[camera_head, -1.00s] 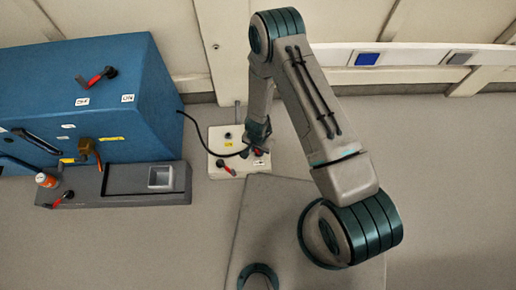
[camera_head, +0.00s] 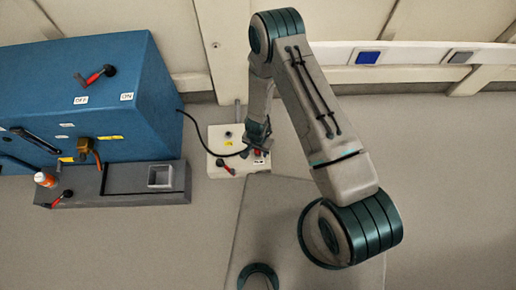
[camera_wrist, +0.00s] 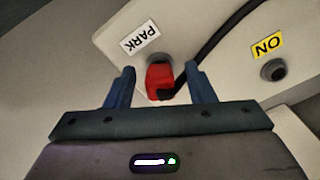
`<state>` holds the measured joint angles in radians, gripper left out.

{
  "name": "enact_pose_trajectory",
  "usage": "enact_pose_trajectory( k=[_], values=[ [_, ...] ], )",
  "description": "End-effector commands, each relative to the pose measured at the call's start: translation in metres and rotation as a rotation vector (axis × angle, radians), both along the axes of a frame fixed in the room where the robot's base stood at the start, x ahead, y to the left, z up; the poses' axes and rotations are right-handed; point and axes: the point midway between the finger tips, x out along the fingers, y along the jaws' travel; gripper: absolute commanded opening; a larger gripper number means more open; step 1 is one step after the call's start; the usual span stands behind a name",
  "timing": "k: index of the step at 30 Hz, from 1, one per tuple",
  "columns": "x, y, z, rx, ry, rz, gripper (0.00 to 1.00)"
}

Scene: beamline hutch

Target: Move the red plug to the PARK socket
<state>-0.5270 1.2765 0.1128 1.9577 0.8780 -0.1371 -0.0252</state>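The red plug (camera_wrist: 160,80) sits at the grey PARK socket (camera_wrist: 158,58), just below the PARK label (camera_wrist: 140,37) in the wrist view. A black cable runs from it to the upper right. My gripper (camera_wrist: 162,84) is open, one finger on each side of the plug with visible gaps. How deep the plug sits is hard to tell. The ON socket (camera_wrist: 273,70) is empty. In the head view the pale socket panel (camera_head: 215,138) stands by the wall. My gripper (camera_head: 258,143) is over its right side and hides much of the plug.
A blue cabinet (camera_head: 140,70) with a red-handled lever (camera_head: 95,76) stands left of the panel. A dark grey ledge (camera_head: 130,200) with a square cup and an orange-and-white bottle (camera_head: 45,179) lies before it. Another red lever (camera_head: 226,166) is on the panel. The floor at right is clear.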

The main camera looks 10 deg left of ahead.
Motion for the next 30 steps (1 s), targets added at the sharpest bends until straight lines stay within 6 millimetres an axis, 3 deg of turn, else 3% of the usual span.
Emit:
enact_pose_trajectory(
  k=[8, 21, 30],
  values=[
    [0.000, 0.000, 0.013, 0.000, -0.001, 0.001, 0.49],
    [0.001, 0.001, 0.108, 0.000, -0.002, 0.001, 0.49],
    [0.000, 0.000, 0.137, 0.000, 0.001, 0.000, 0.49]
  ],
)
